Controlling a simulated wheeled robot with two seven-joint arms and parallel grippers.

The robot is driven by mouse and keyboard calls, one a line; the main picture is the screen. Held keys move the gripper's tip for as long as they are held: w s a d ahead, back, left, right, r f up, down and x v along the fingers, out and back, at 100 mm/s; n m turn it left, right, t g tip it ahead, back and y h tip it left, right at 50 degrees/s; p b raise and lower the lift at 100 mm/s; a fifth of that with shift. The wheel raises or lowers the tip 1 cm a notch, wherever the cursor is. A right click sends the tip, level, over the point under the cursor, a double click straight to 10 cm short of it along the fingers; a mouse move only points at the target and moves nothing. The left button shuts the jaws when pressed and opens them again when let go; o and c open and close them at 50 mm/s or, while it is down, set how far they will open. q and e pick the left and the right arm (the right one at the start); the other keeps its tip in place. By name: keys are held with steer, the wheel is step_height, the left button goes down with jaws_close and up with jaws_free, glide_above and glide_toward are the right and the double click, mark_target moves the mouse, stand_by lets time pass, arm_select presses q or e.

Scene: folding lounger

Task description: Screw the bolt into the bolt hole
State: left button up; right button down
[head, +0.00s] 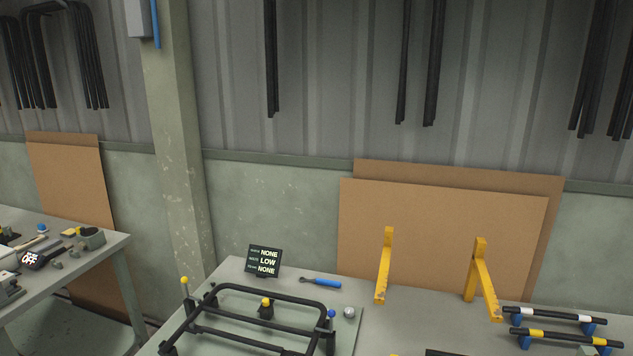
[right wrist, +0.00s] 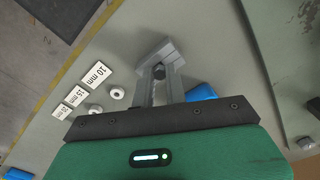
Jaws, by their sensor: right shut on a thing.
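In the right wrist view my right gripper (right wrist: 157,62) is shut, with its grey fingers around a small dark piece that looks like the bolt (right wrist: 158,72). Only a short dark end of it shows between the fingers; the rest is hidden. The gripper is over a grey-green table top. In the head view a black tubular frame (head: 268,303) lies on the table. I cannot make out the bolt hole in either view. My left gripper is in neither view.
A small display (head: 264,261) reads NONE, LOW, NONE. A blue-handled wrench (head: 322,282) lies beside it. Yellow uprights (head: 384,265) and striped bars (head: 555,316) stand right. In the wrist view, white size labels (right wrist: 97,73) and small white rings (right wrist: 117,92) lie left of the fingers.

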steer(key=shift+r+p, duration=0.95)
steer(key=shift+r, duration=1.55)
